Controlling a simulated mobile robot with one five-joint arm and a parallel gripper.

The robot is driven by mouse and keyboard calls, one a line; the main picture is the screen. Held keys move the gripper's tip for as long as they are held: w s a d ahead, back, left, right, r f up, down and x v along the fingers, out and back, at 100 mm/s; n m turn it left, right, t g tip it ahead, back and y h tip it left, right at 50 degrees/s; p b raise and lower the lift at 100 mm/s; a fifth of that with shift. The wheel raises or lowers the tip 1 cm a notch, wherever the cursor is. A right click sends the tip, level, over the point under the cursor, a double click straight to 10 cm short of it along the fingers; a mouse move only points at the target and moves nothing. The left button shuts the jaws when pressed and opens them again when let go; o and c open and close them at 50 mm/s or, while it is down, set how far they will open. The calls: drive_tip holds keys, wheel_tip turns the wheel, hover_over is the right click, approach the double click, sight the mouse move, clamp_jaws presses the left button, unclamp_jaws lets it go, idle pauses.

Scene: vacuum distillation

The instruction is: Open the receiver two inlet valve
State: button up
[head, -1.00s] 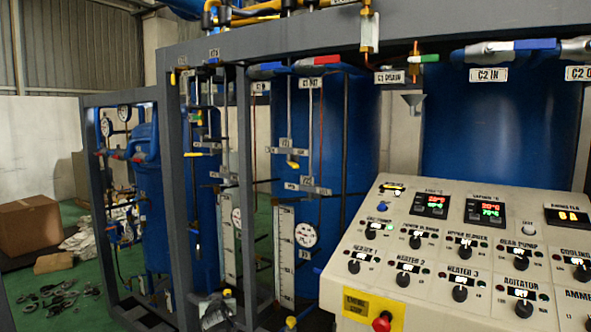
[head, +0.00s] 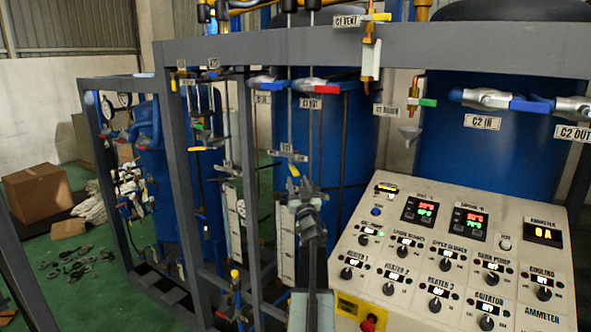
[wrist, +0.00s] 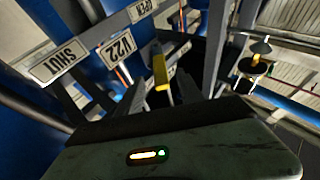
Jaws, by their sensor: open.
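A yellow valve handle (wrist: 160,68) shows in the wrist view beside a tag reading V22 (wrist: 121,48). A SHUT plate (wrist: 57,63) is to its left and an OPEN plate (wrist: 140,10) is above. The handle points down toward my gripper, between the dark fingers. In the head view a yellow handle (head: 293,170) sits just above my gripper (head: 305,188), in front of the middle blue tank (head: 345,135). My gripper is open and close to the handle. I cannot tell whether they touch.
The grey frame (head: 172,150) has posts and a top beam around the pipes. The control panel (head: 450,255) with knobs stands close on the right. Red and blue levers (head: 305,84) are higher up. A cardboard box (head: 38,193) and scattered parts lie on the green floor at left.

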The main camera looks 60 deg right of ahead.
sight(295, 170)
drive_tip(key=p+x, duration=0.2)
drive_tip(key=x, duration=0.4)
drive_tip(key=shift+c, duration=0.3)
clamp_jaws()
idle(0.9)
